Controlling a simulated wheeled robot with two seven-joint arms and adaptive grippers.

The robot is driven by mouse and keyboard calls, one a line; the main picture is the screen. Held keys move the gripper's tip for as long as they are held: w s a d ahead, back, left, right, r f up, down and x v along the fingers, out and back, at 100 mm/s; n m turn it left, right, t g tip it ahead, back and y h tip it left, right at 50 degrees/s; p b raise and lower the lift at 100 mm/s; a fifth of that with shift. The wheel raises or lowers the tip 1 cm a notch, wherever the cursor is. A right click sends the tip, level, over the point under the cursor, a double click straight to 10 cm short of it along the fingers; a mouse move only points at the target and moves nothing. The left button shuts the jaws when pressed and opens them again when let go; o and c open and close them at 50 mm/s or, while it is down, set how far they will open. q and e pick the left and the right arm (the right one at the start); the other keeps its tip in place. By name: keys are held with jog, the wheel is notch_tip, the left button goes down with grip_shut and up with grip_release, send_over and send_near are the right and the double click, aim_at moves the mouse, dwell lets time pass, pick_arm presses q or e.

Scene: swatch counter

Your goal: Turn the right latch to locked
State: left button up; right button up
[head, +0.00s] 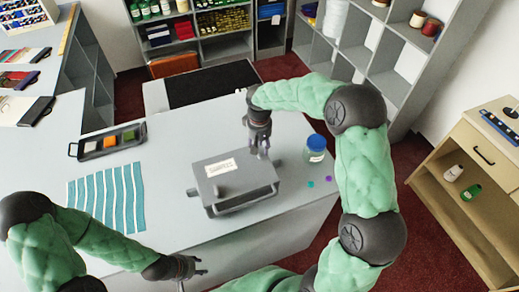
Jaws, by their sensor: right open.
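A grey box (245,172) with a white label on its lid stands on the grey counter. A bar or ledge (238,201) runs along its front, with a small dark nub (219,190) at the front left. I cannot make out the right latch or its setting. My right gripper (262,152) is open and points down at the box's back right corner, close to it; whether it touches is unclear. My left gripper (194,274) is near the counter's front edge, apart from the box, its fingers spread and empty.
A blue-lidded jar (315,149) stands right of the box, with small purple and teal pieces (328,179) near it. The counter between cloth and box is clear.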

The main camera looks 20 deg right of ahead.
notch_tip(320, 180, up, 10)
dwell(0.4)
jog(key=shift+f, duration=0.1)
